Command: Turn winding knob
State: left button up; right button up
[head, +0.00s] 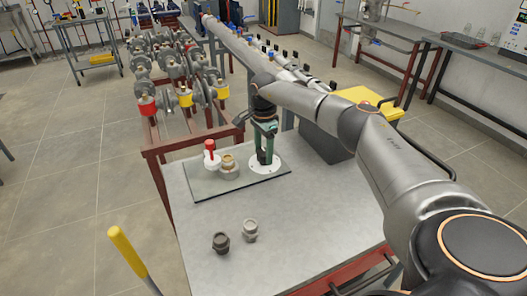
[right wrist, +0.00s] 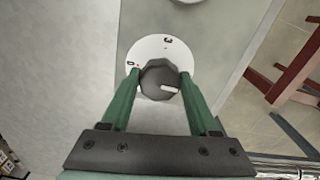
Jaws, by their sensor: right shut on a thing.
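The winding knob (right wrist: 156,72) is a dark grey, many-sided knob with a short white mark, lying at the lower right of the mark's face in the right wrist view. It sits on a round white dial (right wrist: 150,48) with "0" and "3" printed on it. The dial (head: 270,170) also shows on the dark-edged board on the bench in the head view. My right gripper (head: 264,158) points down over the dial. Its green fingers are on both sides of the knob, shut on it. My left gripper is not in view.
On the same board (head: 205,189) stand a red-handled part (head: 210,150) on a white base and a brass-coloured fitting (head: 228,162). Two loose fittings (head: 220,242) (head: 250,231) stand on the bench (head: 315,225). A yellow-topped pole (head: 122,248) rises at the front left.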

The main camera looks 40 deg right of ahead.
aim_at(264, 152)
jog(key=shift+n, duration=0.3)
jog(key=o, duration=1.4)
jog(key=shift+c, duration=0.2)
notch_tip(264, 152, up, 13)
jog(key=shift+f, duration=0.2)
jog(key=shift+s+f, duration=0.1)
